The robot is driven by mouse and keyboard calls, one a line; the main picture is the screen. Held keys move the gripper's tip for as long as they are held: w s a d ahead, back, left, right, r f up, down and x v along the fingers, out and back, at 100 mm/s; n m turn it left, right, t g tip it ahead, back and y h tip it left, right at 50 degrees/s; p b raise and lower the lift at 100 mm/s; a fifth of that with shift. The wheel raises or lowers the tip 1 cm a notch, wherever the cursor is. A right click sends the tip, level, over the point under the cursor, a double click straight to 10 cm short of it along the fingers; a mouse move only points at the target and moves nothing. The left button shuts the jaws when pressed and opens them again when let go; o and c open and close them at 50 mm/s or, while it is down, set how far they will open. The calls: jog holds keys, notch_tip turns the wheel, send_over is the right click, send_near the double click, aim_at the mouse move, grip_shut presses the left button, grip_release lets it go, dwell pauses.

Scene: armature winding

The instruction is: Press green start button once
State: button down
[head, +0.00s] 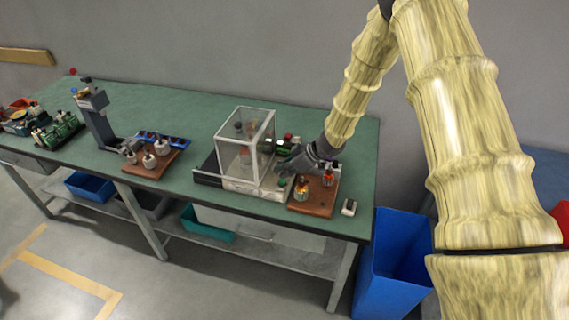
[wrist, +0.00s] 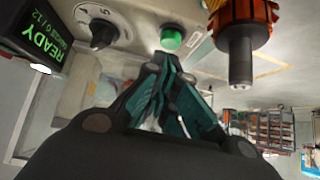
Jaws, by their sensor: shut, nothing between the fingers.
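The green button (wrist: 171,38) is a round cap on a light panel in the wrist view, just beyond my fingertips. A small green spot on the machine's front base in the head view (head: 282,183) appears to be the same button. My gripper (wrist: 168,68) is shut and empty, its teal-and-black fingers together and pointing toward the button. A small gap seems to show between the tips and the button; contact cannot be confirmed. In the head view my gripper (head: 284,168) is at the right side of the machine with the clear enclosure (head: 245,145).
The panel has a black knob (wrist: 102,32) and a display (wrist: 45,42) reading READY. An orange-wound armature (wrist: 243,35) stands close to the right of the button. A wooden board (head: 315,208) with armatures and a blue bin (head: 388,265) are to the right.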

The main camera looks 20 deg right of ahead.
jog(key=shift+f, duration=0.4)
jog(key=shift+f, duration=0.1)
jog(key=shift+f, duration=0.65)
jog(key=shift+s+f, duration=0.2)
jog(key=shift+f, duration=0.05)
jog(key=shift+s, duration=0.1)
jog(key=r+p, duration=0.2)
jog(key=r, duration=0.1)
jog(key=r+p, duration=0.1)
jog(key=shift+w+r+p, duration=0.25)
jog(key=shift+r+p, duration=0.05)
jog(key=shift+p, duration=0.05)
jog(key=shift+d+b, duration=0.1)
jog(key=shift+b, duration=0.25)
jog(key=b+v, duration=0.2)
jog(key=v, duration=0.7)
jog(key=shift+r+b, duration=0.35)
jog(key=shift+b, duration=0.05)
